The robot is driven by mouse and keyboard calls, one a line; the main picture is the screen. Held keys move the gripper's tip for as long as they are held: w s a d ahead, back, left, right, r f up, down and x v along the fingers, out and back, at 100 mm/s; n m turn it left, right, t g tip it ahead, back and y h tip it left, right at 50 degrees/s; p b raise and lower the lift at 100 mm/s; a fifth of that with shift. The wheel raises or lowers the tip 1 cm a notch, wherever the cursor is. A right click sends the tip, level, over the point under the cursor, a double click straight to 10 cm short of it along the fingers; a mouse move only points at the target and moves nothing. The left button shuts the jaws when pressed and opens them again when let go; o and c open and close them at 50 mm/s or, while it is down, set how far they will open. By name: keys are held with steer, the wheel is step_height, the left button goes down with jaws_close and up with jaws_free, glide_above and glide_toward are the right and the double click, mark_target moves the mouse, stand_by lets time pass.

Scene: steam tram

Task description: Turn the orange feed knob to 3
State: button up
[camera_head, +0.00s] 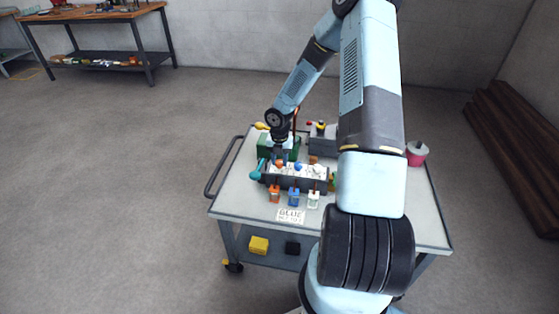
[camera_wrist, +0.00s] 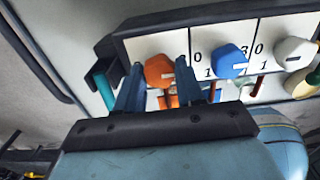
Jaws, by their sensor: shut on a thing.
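The orange feed knob (camera_wrist: 158,70) sits on the left white plate of a dark panel in the wrist view. My gripper (camera_wrist: 159,88) has one finger on each side of it and is shut on it. A pale pointer mark shows on the knob's right side, but I cannot tell which number it points at. Most of this plate's numbers are hidden. In the head view my gripper (camera_head: 279,157) reaches down to the panel (camera_head: 294,180) on the cart, over the orange knob (camera_head: 280,163).
A blue knob (camera_wrist: 231,62) and a white knob (camera_wrist: 295,52) sit close on the right. A teal handle (camera_head: 256,173) sticks out at the panel's left end. Orange, blue and white taps (camera_head: 294,196) stand in front. The grey cart (camera_head: 235,190) has clear top at left.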

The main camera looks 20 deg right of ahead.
mark_target(280, 161)
steer(key=shift+w+r, duration=0.1)
steer(key=shift+w, duration=0.05)
steer(key=o, duration=1)
steer(key=shift+o, duration=0.2)
step_height(280, 161, up, 14)
steer(key=shift+f, duration=0.25)
